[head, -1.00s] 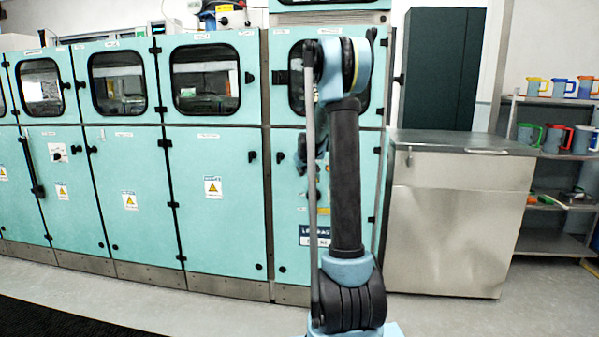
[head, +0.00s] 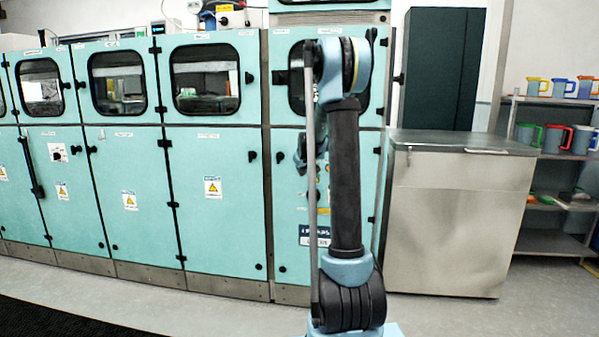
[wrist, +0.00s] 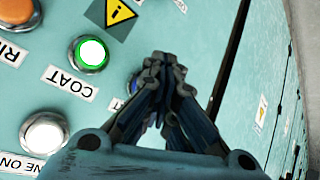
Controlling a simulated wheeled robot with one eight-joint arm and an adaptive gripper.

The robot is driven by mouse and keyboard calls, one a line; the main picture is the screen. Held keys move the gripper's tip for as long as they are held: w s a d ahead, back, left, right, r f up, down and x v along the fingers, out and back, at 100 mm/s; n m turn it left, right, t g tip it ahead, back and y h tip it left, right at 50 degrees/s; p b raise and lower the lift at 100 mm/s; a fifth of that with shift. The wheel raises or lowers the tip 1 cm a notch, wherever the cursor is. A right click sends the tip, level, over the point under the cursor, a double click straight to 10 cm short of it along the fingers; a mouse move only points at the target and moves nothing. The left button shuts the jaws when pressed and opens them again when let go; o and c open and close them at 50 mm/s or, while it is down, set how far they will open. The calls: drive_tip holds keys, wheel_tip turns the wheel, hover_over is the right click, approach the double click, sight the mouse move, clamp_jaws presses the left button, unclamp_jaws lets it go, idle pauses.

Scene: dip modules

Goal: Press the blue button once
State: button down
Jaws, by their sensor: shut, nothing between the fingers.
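My gripper (wrist: 166,64) is shut and empty in the wrist view, with its fingertips in front of the teal panel (wrist: 205,25). A button with a blue edge (wrist: 134,82) shows just left of the fingers. Most of it is hidden behind them, and I cannot tell whether the fingertips touch it. In the head view my arm covers much of the panel, and the blue button cannot be made out there.
Left of my gripper are a lit button with a green ring (wrist: 90,52) above a COAT label (wrist: 68,82), a white button (wrist: 44,134) and an orange button (wrist: 15,10). A steel cabinet (head: 458,220) stands right of the machine (head: 225,230).

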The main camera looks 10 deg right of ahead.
drive_tip(key=shift+s+a, duration=0.2)
drive_tip(key=shift+s, duration=0.5)
drive_tip(key=shift+s+a, duration=0.25)
drive_tip(key=shift+s, duration=0.5)
drive_tip(key=shift+s+a, duration=0.3)
drive_tip(key=shift+s, duration=0.5)
drive_tip(key=shift+s+a, duration=0.25)
drive_tip(key=shift+s, duration=0.5)
drive_tip(key=s+m+g, duration=0.2)
drive_tip(key=s+g, duration=0.2)
drive_tip(key=s, duration=2.5)
drive_tip(key=s+f+g, duration=0.1)
drive_tip(key=s+f, duration=0.4)
drive_tip(key=s, duration=0.7)
drive_tip(key=s+f+m+g, duration=0.1)
drive_tip(key=s+f, duration=0.5)
drive_tip(key=s, duration=0.7)
drive_tip(key=shift+a+f+m+g, duration=0.2)
drive_tip(key=shift+f+m+g, duration=0.1)
drive_tip(key=shift+g, duration=0.3)
